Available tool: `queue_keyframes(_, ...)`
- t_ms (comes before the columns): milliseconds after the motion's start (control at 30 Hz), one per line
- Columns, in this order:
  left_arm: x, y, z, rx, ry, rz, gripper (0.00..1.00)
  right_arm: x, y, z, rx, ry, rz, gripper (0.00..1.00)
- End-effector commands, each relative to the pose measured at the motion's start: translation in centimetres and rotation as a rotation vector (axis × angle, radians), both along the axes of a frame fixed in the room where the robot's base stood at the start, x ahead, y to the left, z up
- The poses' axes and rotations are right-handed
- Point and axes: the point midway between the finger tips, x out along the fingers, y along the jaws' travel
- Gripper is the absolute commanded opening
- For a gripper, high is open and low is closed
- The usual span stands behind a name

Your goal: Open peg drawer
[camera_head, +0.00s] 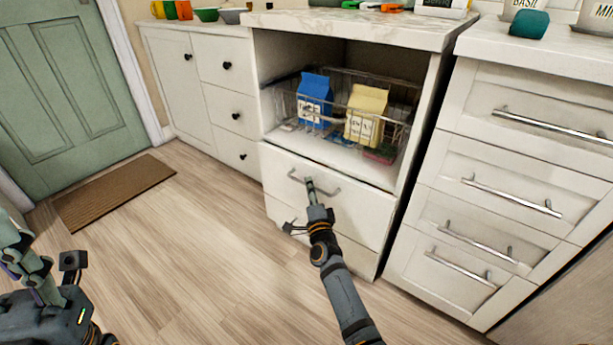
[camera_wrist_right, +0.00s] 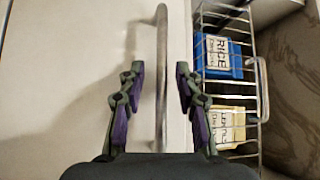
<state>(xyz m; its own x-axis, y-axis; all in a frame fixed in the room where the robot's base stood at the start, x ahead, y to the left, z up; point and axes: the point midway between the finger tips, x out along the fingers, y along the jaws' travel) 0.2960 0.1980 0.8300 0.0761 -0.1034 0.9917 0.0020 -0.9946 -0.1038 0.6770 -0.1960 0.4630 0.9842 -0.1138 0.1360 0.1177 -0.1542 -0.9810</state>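The white drawer (camera_head: 352,208) under the open cubby appears shut, its front flush with the cabinet. Its metal bar handle (camera_head: 296,178) is partly covered by my right gripper (camera_head: 310,184) in the head view. In the right wrist view, the handle (camera_wrist_right: 161,45) runs between the two spread fingers of my right gripper (camera_wrist_right: 159,75), with a gap on each side. The right gripper is open and holds nothing. My left gripper (camera_head: 28,262) is at the lower left of the head view, away from the cabinet; its finger opening is unclear.
Above the drawer, a wire basket (camera_head: 283,103) holds a blue carton (camera_head: 314,98) and a yellow carton (camera_head: 366,112). White drawers with bar handles (camera_head: 525,205) stand at the right. A low cabinet (camera_head: 180,75) stands at the left.

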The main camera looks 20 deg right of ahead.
Motion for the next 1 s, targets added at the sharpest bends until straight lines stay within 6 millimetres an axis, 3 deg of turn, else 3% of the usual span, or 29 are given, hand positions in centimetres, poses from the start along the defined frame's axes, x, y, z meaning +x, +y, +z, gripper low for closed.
queue_keyframes(333,-0.03,0.0,0.07,0.0,-0.001,-0.001,0.4,-0.03,-0.04,0.08,0.0,0.001,0.002,0.32)
queue_keyframes(600,-0.04,-0.01,0.06,0.001,-0.001,-0.001,0.4,-0.02,-0.04,0.07,0.0,0.001,0.002,0.0)
queue_keyframes(1000,0.0,-0.01,0.04,0.001,0.001,-0.001,0.4,-0.03,-0.04,0.03,0.0,0.002,0.002,0.0)
